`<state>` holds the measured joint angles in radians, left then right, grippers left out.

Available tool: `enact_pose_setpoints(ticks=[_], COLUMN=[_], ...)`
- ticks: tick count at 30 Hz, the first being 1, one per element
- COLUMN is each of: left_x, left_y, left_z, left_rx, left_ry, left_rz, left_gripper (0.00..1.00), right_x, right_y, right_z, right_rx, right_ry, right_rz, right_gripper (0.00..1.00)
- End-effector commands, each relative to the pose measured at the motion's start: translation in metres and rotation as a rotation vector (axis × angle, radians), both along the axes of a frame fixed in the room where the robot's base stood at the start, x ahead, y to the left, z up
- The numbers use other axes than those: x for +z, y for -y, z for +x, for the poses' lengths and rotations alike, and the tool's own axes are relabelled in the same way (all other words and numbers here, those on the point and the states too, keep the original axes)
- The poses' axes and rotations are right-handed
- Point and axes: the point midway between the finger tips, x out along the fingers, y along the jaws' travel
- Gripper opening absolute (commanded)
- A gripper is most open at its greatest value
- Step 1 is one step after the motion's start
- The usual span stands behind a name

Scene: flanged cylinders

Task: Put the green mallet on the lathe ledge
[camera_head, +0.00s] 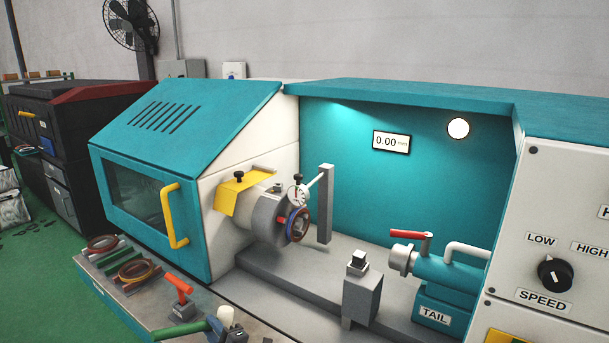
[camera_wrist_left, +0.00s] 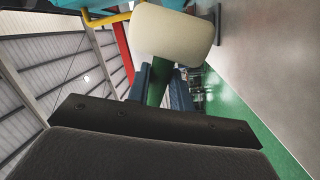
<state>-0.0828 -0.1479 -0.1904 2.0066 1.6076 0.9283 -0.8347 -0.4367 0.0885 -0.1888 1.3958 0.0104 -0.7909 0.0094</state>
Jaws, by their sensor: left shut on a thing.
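The green mallet has a cream head (camera_head: 226,313) and a green handle (camera_head: 182,330). It is low in the head view, over or close to the front ledge (camera_head: 150,312) of the lathe. My left gripper (camera_head: 214,329) is shut on the handle just by the head. In the left wrist view the cream head (camera_wrist_left: 172,33) is large at the top, and the handle (camera_wrist_left: 157,88) runs between my two blue-grey fingers. Whether the mallet touches the ledge cannot be told. My right gripper is in neither view.
Brown ring parts (camera_head: 136,271) and a red-handled tool (camera_head: 180,296) lie on the ledge. A yellow door handle (camera_head: 174,216) sticks out above it. The chuck (camera_head: 270,215), tool post (camera_head: 361,290) and tailstock (camera_head: 440,280) stand behind. Green floor is open at the left.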

Motion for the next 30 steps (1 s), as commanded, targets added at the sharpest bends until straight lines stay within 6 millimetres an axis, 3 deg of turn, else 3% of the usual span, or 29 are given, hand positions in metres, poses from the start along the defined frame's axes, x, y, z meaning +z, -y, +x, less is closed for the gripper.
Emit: enact_pose_setpoints(ticks=[1,3,15,30], left_x=[0.003,0.003,0.008,0.010], left_y=[0.011,0.011,0.010,0.011], left_z=[0.004,0.005,0.005,0.005], left_rx=[0.002,-0.003,-0.005,0.018], left_ry=[0.043,0.083,0.108,-0.144], left_rz=[-0.068,-0.107,-0.132,0.119], left_gripper=[0.00,0.00,0.00,0.00], right_x=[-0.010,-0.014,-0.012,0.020], right_y=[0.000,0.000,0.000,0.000], right_z=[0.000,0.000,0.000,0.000], right_rx=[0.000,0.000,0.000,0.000], right_ry=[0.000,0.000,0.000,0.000], right_rz=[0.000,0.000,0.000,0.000], right_gripper=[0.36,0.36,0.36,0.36])
